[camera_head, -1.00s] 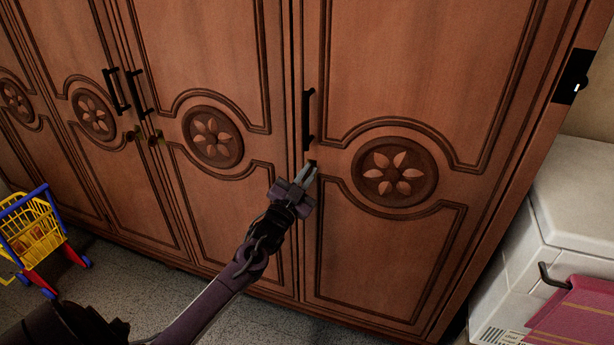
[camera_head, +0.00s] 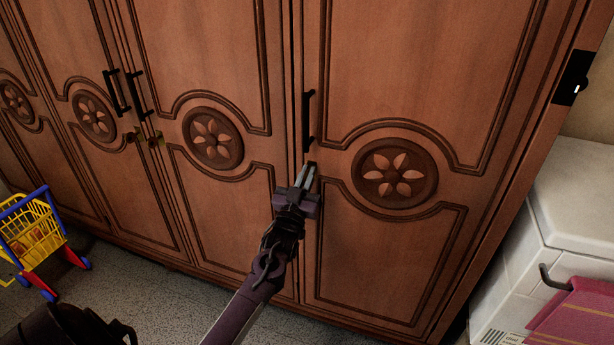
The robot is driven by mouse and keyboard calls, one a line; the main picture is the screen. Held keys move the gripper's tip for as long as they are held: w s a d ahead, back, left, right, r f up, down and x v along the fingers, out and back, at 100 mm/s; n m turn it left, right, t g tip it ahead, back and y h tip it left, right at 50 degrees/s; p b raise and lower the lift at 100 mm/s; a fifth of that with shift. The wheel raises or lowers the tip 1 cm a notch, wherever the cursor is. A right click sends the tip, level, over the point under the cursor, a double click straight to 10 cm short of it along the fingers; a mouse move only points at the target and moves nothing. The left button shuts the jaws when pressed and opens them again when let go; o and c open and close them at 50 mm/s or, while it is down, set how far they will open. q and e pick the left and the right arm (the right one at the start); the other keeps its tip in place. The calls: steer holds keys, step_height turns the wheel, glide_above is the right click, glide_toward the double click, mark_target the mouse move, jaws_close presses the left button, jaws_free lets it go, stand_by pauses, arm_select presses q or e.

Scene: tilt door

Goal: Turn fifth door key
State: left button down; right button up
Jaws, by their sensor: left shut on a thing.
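The fifth door (camera_head: 430,90) is the rightmost wooden cabinet door, with a carved flower disc and a black upright handle (camera_head: 308,120) at its left edge. My left gripper (camera_head: 306,174) is just below that handle at the door's left edge. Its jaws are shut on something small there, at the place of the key. The key itself is hidden by the fingers, so its angle cannot be told. The door looks closed. My right gripper is not in view.
More closed doors with handles and brass-coloured keys (camera_head: 155,139) stand to the left. A toy shopping cart (camera_head: 35,235) is on the floor at the left. A white appliance (camera_head: 575,210) with a red cloth (camera_head: 575,315) stands at the right.

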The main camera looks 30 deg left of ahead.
arm_select(q)
steer(key=shift+f, duration=0.1)
steer(key=c, duration=1.6)
jaws_free()
steer(key=shift+o, duration=0.2)
